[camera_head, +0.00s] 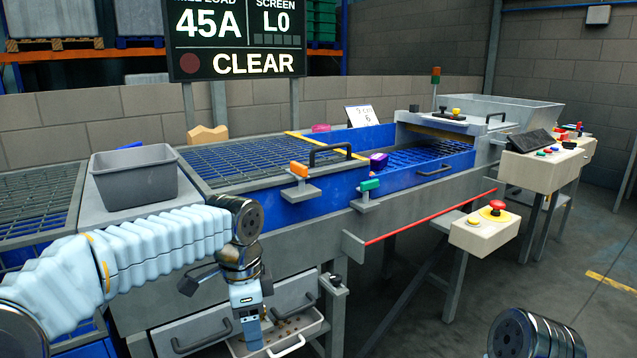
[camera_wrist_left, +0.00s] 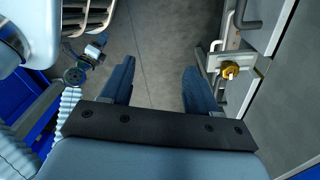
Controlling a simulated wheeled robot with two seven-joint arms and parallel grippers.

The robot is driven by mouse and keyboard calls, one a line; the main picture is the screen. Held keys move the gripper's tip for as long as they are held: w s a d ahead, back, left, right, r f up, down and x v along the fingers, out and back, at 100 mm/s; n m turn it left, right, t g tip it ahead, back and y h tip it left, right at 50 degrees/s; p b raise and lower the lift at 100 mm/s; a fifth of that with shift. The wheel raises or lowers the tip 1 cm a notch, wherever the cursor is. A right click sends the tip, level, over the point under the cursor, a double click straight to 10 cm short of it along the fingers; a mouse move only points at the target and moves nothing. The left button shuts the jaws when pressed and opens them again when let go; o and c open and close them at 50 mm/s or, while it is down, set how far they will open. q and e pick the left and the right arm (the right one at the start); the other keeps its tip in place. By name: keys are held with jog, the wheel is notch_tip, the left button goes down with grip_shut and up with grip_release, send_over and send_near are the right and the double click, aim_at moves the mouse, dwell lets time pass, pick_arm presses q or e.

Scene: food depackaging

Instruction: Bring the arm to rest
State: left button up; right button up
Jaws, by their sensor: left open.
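My left arm comes in from the left in the head view, its wrist bent down beside the machine's front. My left gripper (camera_head: 252,335) hangs downward in front of the drawers, near a small pale tray (camera_head: 312,328). In the left wrist view the two blue fingers of my left gripper (camera_wrist_left: 158,80) stand apart with nothing between them, over bare floor. A dark round joint of mine shows at the lower right of the head view. My right gripper cannot be made out.
The blue machine (camera_head: 330,185) with mesh screens fills the middle. A grey bin (camera_head: 135,188) stands at its left. A red emergency button (camera_head: 492,209) sits on a box at right, beyond a red rail (camera_head: 430,217). A sign (camera_head: 236,62) reads CLEAR. Floor at right is free.

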pick_arm(q)
notch_tip(320, 180, down, 26)
jog(key=s+d+n+h, duration=0.2)
jog(key=d+n+h, duration=0.1)
jog(key=n, duration=0.3)
jog(key=s+a+f+n, duration=0.2)
jog(key=s+f+n, duration=0.8)
jog(key=s+f, duration=0.5)
jog(key=shift+s+f+t+h, duration=0.15)
jog(key=shift+f+t+h, duration=0.2)
jog(key=shift+f, duration=0.2)
jog(key=shift+d, duration=0.1)
